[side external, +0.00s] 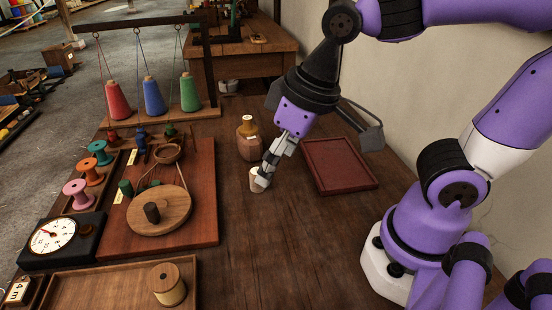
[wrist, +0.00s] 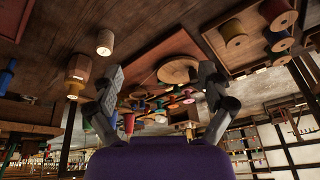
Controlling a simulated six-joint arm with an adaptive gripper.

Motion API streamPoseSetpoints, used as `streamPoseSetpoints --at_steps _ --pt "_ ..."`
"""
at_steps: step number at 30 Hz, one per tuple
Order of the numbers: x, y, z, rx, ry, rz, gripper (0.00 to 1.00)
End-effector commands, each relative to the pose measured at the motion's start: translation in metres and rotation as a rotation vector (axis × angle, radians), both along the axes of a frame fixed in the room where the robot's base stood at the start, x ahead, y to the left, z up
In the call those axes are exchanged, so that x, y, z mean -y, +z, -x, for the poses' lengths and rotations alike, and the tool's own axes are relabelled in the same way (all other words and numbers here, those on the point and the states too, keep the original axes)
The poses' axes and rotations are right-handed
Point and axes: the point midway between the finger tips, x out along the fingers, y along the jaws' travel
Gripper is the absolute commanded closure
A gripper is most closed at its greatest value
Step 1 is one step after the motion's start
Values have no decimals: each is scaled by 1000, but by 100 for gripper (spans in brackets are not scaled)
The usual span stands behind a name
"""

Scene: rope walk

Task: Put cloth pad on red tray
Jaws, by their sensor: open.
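The red tray (side external: 340,164) lies flat and empty on the bench, to the right of my gripper in the side view. I cannot make out a cloth pad in either view. My gripper (side external: 266,176) points down, low over the bench, open, with nothing seen between its fingers. In the side view its fingertips overlap a small cream cylinder (side external: 256,181). In the wrist view my gripper (wrist: 162,71) has its fingers wide apart, and the cylinder (wrist: 105,42) stands beyond the left fingertip, apart from it.
A brown bottle (side external: 249,140) stands just behind the cylinder. To the left are a reddish board (side external: 203,215) with a round wooden disc (side external: 159,212), coloured spools, a dial scale (side external: 55,238) and hanging cones. A wooden tray (side external: 110,290) holds a spool. The front middle bench is clear.

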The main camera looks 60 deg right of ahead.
Motion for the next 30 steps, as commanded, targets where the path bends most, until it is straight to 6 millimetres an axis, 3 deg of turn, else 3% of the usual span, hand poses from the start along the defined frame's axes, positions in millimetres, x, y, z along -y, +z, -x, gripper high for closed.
streamPoseSetpoints --at_steps 1,6,10,14,21,30 --pt "-28 -8 3 -65 65 7 11" --pt "-105 -32 30 -218 196 66 11" --pt "-139 -47 54 -279 252 120 11" --pt "-152 -58 67 -302 273 148 11" --pt "-152 -96 68 -306 272 153 11" --pt "-153 -130 70 -305 273 153 11"
